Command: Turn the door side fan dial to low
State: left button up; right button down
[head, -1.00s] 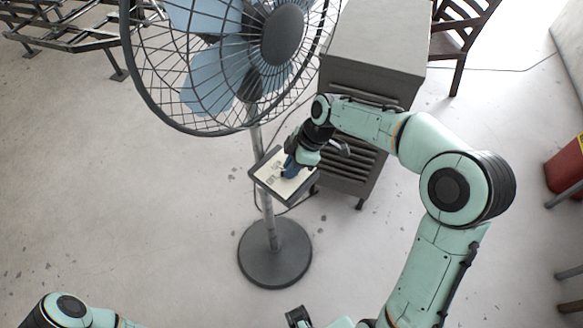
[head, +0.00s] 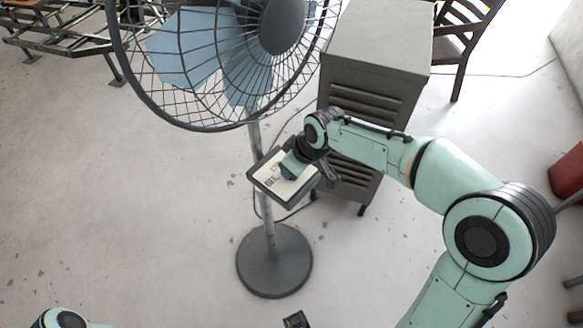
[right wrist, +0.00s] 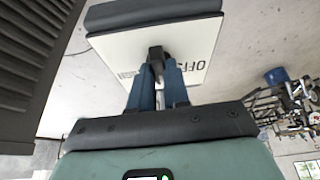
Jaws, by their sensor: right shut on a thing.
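The pedestal fan stands left of centre in the head view, with a tilted control box (head: 262,186) on its pole. In the right wrist view the box's pale plate (right wrist: 198,42) shows part of the word "OFF" right of the dark dial (right wrist: 155,51). My right gripper (right wrist: 156,68) reaches the plate from the front, its blue fingers shut on the dial. In the head view my right gripper (head: 289,168) covers the dial. The dial's pointer direction cannot be read.
A grey louvred cabinet (head: 372,75) stands close behind the box and right wrist. The fan's wire cage (head: 165,100) hangs above the box, and its round base (head: 274,262) is below. A wooden chair (head: 468,40) is at the back right. The left floor is clear.

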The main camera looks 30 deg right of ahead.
jog(key=shift+m, duration=0.3)
jog(key=c, duration=1.1)
grip_release()
jog(key=p+v, duration=0.1)
jog(key=v, duration=1.2)
jog(key=shift+r, duration=0.2)
jog(key=shift+s+a, duration=0.1)
jog(key=shift+s, duration=0.05)
